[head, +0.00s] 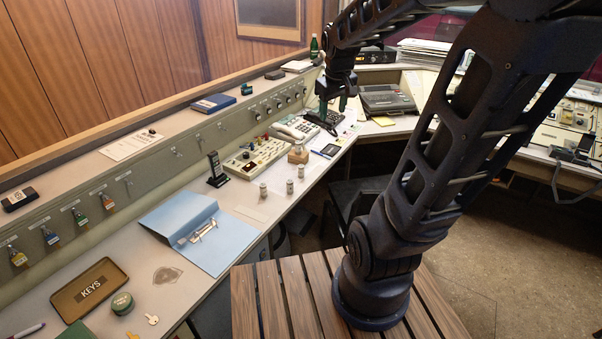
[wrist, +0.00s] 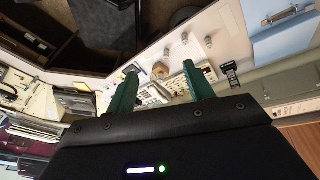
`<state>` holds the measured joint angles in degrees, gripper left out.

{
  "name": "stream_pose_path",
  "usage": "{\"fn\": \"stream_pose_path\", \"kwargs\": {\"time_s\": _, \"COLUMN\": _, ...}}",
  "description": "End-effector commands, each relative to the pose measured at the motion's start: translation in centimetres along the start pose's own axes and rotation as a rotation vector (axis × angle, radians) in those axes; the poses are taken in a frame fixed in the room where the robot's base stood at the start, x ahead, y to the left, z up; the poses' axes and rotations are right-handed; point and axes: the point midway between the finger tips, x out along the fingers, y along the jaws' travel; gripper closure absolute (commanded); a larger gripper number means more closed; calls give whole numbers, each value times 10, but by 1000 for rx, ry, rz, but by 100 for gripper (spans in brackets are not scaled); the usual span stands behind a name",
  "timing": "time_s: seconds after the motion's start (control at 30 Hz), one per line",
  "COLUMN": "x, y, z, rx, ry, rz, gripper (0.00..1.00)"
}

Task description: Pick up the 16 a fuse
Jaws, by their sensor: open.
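Three small pale cylinders that look like fuses stand upright on the desk in the head view: a left one (head: 263,190), a middle one (head: 289,186) and a right one (head: 301,172). Their markings are too small to read, so I cannot tell which is the 16 A fuse. They also show beyond my fingers in the wrist view, the left one (wrist: 208,42) nearest the blue binder. My gripper (head: 333,107) is open and empty, with green fingers pointing down above the telephone area, farther back than the cylinders. The fingers (wrist: 160,68) are apart in the wrist view.
A wooden block (head: 298,156) with a pale top stands behind the cylinders. A button console (head: 255,157), a telephone (head: 295,128), an upright black handset (head: 215,170) and a blue binder (head: 180,228) surround them.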

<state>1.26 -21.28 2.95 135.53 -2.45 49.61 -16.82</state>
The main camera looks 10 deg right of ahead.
Motion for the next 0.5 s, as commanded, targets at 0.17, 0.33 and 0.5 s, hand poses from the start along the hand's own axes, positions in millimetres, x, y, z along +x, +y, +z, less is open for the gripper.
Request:
{"fn": "stream_pose_path", "kwargs": {"time_s": 0.17, "x": 31, "y": 9, "z": -36, "rx": -108, "ry": -39, "rz": -10, "gripper": 48}}
{"fn": "stream_pose_path", "kwargs": {"time_s": 0.33, "x": 64, "y": 16, "z": -69, "rx": -213, "ry": -70, "rz": -25, "gripper": 48}}
{"fn": "stream_pose_path", "kwargs": {"time_s": 0.5, "x": 102, "y": 21, "z": -98, "rx": -318, "ry": -98, "rz": -46, "gripper": 48}}
